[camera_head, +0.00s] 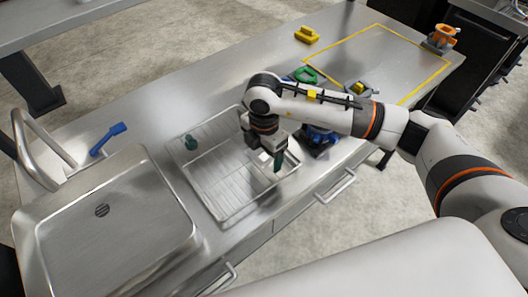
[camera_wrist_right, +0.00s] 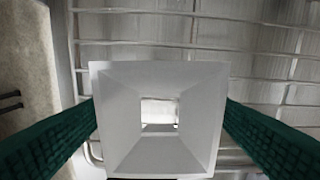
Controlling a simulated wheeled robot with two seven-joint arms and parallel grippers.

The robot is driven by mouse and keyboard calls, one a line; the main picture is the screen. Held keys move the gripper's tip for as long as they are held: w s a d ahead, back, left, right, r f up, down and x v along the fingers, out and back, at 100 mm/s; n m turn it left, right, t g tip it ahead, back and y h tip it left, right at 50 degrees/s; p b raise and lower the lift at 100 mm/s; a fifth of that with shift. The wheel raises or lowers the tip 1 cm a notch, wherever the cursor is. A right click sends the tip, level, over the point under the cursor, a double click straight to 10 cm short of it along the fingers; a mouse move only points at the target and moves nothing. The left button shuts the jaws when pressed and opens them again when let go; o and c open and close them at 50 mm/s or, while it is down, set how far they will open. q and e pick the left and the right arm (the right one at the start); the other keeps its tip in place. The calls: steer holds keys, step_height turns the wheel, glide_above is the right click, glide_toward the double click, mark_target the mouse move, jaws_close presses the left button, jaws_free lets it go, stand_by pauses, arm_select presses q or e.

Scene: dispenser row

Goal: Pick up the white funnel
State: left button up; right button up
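The white funnel (camera_wrist_right: 115,122) is in the middle of the right wrist view, its wide square mouth facing the camera and its square hole at the centre. In the head view it is mostly hidden by my right gripper (camera_head: 267,160), which points down over the right part of the wire rack. In the wrist view the green fingers of my right gripper (camera_wrist_right: 160,118) lie on either side of the funnel and meet its rim in the picture. Whether they press on it cannot be told. My left gripper is not in view.
The wire rack (camera_head: 222,203) has a dark green item (camera_head: 190,142) at its back left. A sink (camera_head: 110,235) and a blue object (camera_head: 108,138) are left of it. A blue device (camera_head: 318,140) stands close right of my gripper. The yellow-taped area (camera_head: 385,60) has free room.

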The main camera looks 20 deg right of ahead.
steer(key=c, duration=0.9)
steer(key=shift+r, duration=0.15)
